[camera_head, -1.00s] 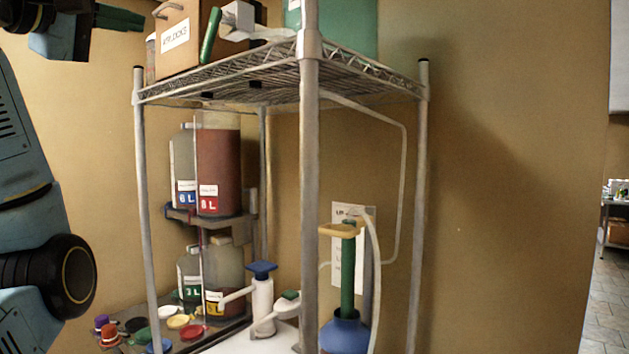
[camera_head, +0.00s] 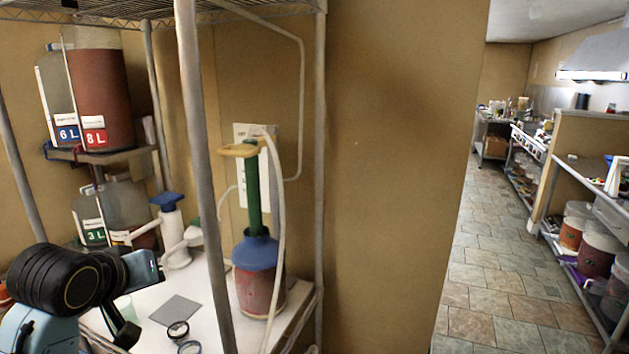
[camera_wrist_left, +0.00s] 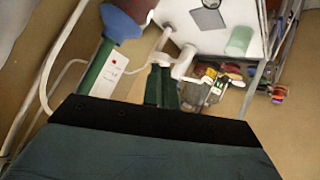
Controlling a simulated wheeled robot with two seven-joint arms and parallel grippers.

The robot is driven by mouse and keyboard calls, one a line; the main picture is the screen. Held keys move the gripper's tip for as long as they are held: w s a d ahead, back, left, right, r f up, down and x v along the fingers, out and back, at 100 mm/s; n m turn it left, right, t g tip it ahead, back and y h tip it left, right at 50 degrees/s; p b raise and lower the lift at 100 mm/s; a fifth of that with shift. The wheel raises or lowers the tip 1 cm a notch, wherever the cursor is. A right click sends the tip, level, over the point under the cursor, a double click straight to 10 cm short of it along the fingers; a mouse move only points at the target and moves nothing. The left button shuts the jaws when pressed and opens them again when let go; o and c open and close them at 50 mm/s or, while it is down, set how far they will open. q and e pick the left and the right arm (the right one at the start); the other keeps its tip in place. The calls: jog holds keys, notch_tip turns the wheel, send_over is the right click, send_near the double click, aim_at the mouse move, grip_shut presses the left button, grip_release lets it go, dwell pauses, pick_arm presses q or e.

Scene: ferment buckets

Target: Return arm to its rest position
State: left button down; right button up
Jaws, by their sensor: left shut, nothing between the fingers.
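My left arm comes in at the lower left of the head view. Its left gripper (camera_head: 126,330) hangs in front of the white shelf top, fingers downward, and no held object shows. In the left wrist view the dark fingers of the left gripper (camera_wrist_left: 162,88) are together with nothing between them. My right gripper is in neither view.
A metal rack post (camera_head: 203,150) stands just right of my left arm. The white shelf top (camera_head: 215,285) carries a blue-necked red vessel (camera_head: 260,280), a blue-capped pump bottle (camera_head: 171,230) and a grey square (camera_head: 176,309). Tiled floor (camera_head: 495,270) lies open at right.

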pick_arm(q)
jog(key=s+d+f+m+g, duration=0.2)
jog(key=s+f, duration=0.4)
jog(key=f, duration=0.3)
jog(key=s+d+f+m+g, duration=0.1)
jog(key=s+d+f+g, duration=0.1)
jog(key=s+f, duration=0.55)
jog(key=s+d+f+m+g, duration=0.15)
jog(key=s+f, duration=0.25)
jog(key=s, duration=0.4)
jog(key=s+f+m+g, duration=0.1)
jog(key=s+f+g, duration=0.1)
jog(key=s+f, duration=0.4)
jog(key=s+f+b, duration=0.2)
jog(key=f+b, duration=0.1)
jog(key=f, duration=1.1)
jog(key=s+f+b, duration=0.2)
jog(key=f, duration=1.3)
jog(key=s+a+f+g+b, duration=0.2)
jog(key=s+f+b, duration=0.3)
jog(key=s+f, duration=1.1)
notch_tip(320, 180, down, 4)
jog(key=shift+a+r+m, duration=0.1)
jog(key=shift+a+m, duration=0.15)
jog(key=shift+m, duration=0.1)
jog(key=shift+s, duration=0.2)
